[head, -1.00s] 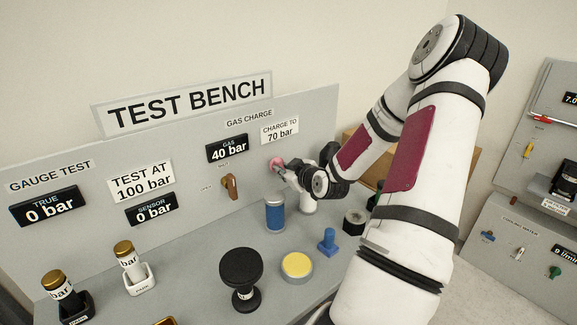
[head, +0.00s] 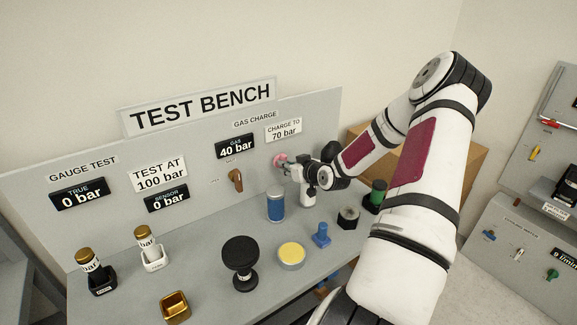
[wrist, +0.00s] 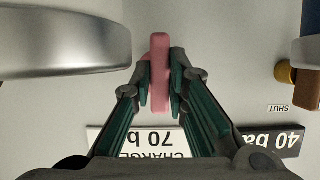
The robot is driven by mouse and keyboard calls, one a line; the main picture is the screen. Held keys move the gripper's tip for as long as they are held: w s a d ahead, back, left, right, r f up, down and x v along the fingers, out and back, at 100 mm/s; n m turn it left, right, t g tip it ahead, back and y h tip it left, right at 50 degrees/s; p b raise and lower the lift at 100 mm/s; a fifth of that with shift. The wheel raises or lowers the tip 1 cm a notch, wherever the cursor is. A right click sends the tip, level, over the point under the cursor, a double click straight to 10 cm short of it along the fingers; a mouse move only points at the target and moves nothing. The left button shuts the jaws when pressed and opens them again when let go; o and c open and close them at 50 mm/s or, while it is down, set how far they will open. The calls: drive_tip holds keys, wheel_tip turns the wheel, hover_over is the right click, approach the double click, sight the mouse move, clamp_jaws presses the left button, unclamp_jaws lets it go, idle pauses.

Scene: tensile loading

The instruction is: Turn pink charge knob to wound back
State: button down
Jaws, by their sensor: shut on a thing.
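The pink charge knob (head: 280,160) is on the upright panel of the test bench, below the sign "CHARGE TO 70 bar" (head: 284,130). My gripper (head: 285,162) is at the knob. In the wrist view the knob's pink grip (wrist: 159,70) stands between the two fingers of my gripper (wrist: 160,80), which are closed on both sides of it. The gas display (head: 236,147) reads 40 bar. The fingers and wrist hide part of the knob in the head view.
A brown lever (head: 236,180) is left of the knob on the panel. A blue cylinder (head: 276,204) stands on the bench below. A black knob-topped piece (head: 240,260), a yellow-topped disc (head: 291,256) and a blue part (head: 321,235) stand nearer the front.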

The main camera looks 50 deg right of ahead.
drive_tip(key=c, duration=1.6)
unclamp_jaws()
drive_tip(key=shift+o, duration=0.2)
drive_tip(key=v, duration=1.2)
